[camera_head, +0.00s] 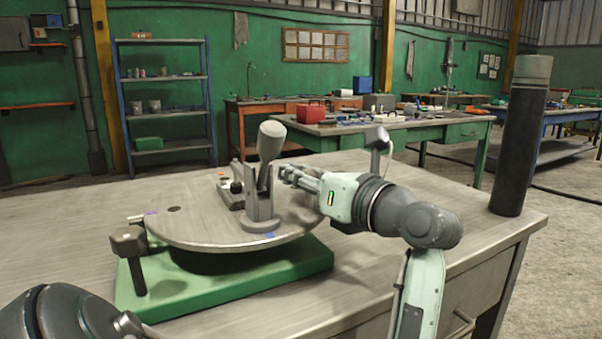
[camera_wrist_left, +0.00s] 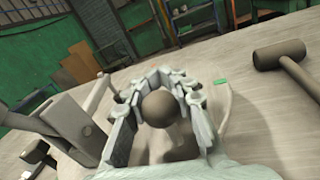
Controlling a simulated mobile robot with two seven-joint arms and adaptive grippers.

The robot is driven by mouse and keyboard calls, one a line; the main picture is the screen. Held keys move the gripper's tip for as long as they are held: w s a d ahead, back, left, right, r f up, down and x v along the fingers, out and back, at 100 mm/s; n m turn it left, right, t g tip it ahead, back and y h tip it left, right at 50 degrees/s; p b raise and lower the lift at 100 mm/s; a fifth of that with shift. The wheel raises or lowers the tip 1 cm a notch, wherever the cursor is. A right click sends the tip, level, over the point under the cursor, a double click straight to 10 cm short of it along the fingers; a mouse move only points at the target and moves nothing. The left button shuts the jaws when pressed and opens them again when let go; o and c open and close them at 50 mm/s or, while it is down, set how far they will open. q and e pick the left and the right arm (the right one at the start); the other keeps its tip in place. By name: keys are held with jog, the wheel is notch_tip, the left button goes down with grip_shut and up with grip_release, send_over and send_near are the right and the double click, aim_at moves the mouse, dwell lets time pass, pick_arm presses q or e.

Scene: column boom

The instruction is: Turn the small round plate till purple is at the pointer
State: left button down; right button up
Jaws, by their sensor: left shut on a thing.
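The round plate (camera_head: 195,215) is a grey metal disc lying flat on a green base (camera_head: 290,268). A small purple mark (camera_head: 150,212) is at its left rim, close to a dark block-headed post (camera_head: 128,243). A blue mark (camera_head: 270,235) is at the near rim and an orange one (camera_head: 222,178) at the far side. My right gripper is not in view.
A thick upright lever in a grey bracket (camera_head: 262,205) stands on the plate, just left of my gripper; a small clamp (camera_head: 233,190) is behind it. A mallet-shaped piece (camera_head: 377,140) stands behind my wrist. A tall dark cylinder (camera_head: 520,140) stands at the bench's right corner.

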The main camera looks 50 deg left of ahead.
pick_arm(q)
jog(key=c, duration=1.5)
grip_release()
jog(key=shift+o, duration=1.1)
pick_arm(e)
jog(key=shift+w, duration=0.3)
pick_arm(q)
jog(key=d, duration=1.2)
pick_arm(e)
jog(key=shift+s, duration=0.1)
